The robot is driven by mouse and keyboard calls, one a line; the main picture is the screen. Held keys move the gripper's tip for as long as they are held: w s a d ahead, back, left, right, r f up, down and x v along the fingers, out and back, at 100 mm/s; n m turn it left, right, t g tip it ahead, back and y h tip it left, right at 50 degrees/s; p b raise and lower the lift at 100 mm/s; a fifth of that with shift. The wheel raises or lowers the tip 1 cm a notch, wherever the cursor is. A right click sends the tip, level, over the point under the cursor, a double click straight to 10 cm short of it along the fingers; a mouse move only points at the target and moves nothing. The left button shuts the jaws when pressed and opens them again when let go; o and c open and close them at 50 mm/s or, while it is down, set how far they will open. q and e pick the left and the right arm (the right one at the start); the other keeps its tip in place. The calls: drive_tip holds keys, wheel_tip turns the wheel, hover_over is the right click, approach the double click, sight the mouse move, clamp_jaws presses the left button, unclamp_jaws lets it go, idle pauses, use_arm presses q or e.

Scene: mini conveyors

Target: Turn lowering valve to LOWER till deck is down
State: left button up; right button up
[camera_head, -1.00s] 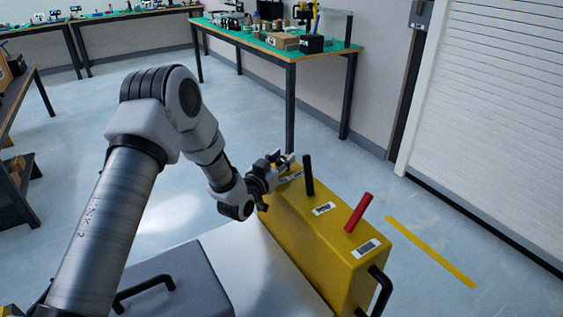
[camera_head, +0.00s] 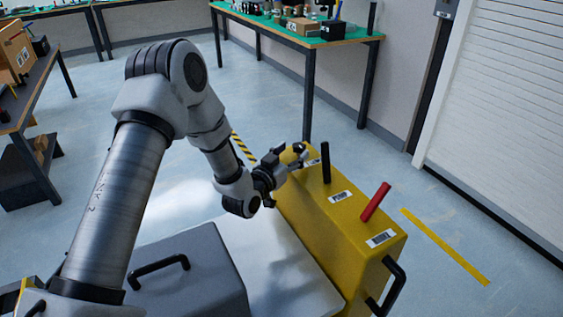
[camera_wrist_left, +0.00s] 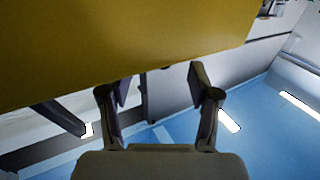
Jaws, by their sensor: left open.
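A yellow box (camera_head: 345,245) carries a black lever (camera_head: 326,163) beside a label reading PUMP (camera_head: 342,196) and a red lever (camera_head: 376,202) beside another label (camera_head: 381,238). A third label (camera_head: 313,162) lies at the far end, partly covered by my left gripper (camera_head: 291,155). The lowering valve cannot be made out; the gripper may hide it. My left gripper is open at the box's far end. In the left wrist view its open fingers (camera_wrist_left: 160,88) have nothing visible between them, and the yellow box (camera_wrist_left: 120,45) fills the top. My right gripper is not in view.
A pale flat deck (camera_head: 285,275) and a grey housing with a black handle (camera_head: 158,265) lie left of the box. A black handle (camera_head: 393,285) sticks out at the box's near end. A green-topped workbench (camera_head: 345,38) stands behind. Open floor lies around.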

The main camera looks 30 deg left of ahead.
use_arm(q)
drive_tip(key=s, duration=0.7)
drive_tip(key=shift+s, duration=0.3)
drive_tip(key=shift+a, duration=0.1)
